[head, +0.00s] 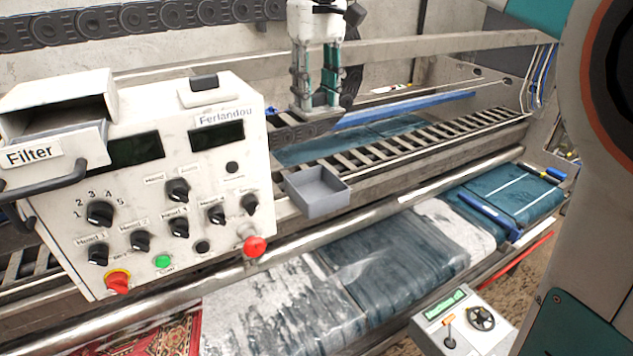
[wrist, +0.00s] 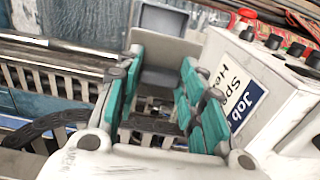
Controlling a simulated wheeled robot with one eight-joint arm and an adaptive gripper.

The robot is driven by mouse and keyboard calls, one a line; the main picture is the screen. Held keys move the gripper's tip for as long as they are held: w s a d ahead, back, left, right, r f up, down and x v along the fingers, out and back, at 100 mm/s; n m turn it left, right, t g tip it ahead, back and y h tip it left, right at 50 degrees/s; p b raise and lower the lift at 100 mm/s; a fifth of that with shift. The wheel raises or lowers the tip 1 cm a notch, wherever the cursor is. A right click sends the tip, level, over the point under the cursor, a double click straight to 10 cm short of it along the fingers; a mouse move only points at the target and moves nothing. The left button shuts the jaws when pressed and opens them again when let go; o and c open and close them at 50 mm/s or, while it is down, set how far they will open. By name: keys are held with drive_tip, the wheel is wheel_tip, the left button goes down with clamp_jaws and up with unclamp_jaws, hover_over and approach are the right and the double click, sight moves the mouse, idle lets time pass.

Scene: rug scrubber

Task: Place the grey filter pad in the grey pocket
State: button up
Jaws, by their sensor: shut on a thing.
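My gripper (head: 320,85), white with teal fingers, points down above the machine's slatted rail in the head view. In the wrist view its fingers (wrist: 163,75) are apart, with a light grey flat piece, which looks like the filter pad (wrist: 166,48), across their tips. In the head view only a thin grey edge of the pad (head: 321,111) shows at the fingertips. The grey pocket (head: 316,207) is an open, shallow box beside the control panel, empty, lower than my gripper and in front of it. The pocket (wrist: 163,22) shows beyond the pad in the wrist view.
The white control panel (head: 150,195), with knobs and a red button, stands left of the pocket. An open drawer labelled Filter (head: 50,150) sits at its upper left. A metal roller bar (head: 400,210) runs across the front. A small control box (head: 465,322) is at lower right.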

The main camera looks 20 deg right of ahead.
wheel_tip(320, 180, down, 20)
drive_tip(key=shift+s+r+p, duration=0.1)
drive_tip(key=shift+p, duration=0.45)
drive_tip(key=shift+f, duration=0.2)
drive_tip(key=o, duration=0.7)
drive_tip(key=shift+o, duration=0.2)
drive_tip(key=shift+r, duration=0.1)
